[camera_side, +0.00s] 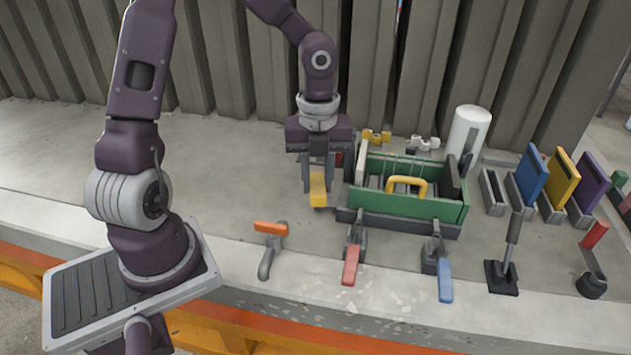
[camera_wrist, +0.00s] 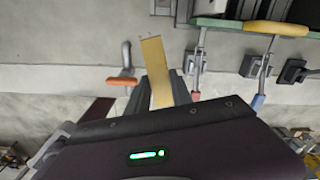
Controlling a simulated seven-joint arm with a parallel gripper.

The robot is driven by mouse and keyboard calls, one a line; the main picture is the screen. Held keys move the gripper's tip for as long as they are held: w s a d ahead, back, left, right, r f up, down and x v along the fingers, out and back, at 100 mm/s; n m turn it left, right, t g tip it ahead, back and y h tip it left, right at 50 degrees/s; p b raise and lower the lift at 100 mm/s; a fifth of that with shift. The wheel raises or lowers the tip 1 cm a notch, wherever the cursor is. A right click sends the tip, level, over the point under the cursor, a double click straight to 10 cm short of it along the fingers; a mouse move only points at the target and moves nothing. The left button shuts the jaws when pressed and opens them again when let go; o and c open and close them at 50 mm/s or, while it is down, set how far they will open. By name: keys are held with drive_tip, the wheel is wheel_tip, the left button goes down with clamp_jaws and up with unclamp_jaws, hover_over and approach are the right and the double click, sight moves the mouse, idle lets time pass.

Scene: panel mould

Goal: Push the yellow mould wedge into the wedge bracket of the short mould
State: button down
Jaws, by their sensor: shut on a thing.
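My gripper (camera_side: 318,184) points down and is shut on the yellow mould wedge (camera_side: 318,193), which hangs below the fingers to the left of the mould. In the wrist view the wedge (camera_wrist: 155,62) is a long flat yellow bar standing out between the two grey fingers (camera_wrist: 160,90). The mould (camera_side: 447,209), with green walls, a dark base and a yellow handle, stands to the right of the wedge, with a gap between them. Its green edge shows at the top right of the wrist view (camera_wrist: 225,23). I cannot make out the wedge bracket clearly.
A white cylinder (camera_side: 468,132) stands behind the mould. Blue (camera_side: 532,177), yellow and purple panels stand at right. The bench at left is clear.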

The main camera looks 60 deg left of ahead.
drive_tip(key=m, duration=0.3)
drive_tip(key=shift+w+a, duration=0.1)
drive_tip(key=shift+w, duration=0.05)
approach(323, 222)
drive_tip(key=s+d, duration=0.4)
drive_tip(key=shift+s+d+r, duration=0.1)
drive_tip(key=shift+r, duration=0.15)
drive_tip(key=shift+f, duration=3.25)
drive_tip(key=shift+f, duration=0.1)
drive_tip(key=shift+w+a, duration=2.15)
drive_tip(key=c, duration=1.1)
unclamp_jaws()
drive_tip(key=shift+o, duration=0.2)
drive_tip(key=shift+d, duration=0.1)
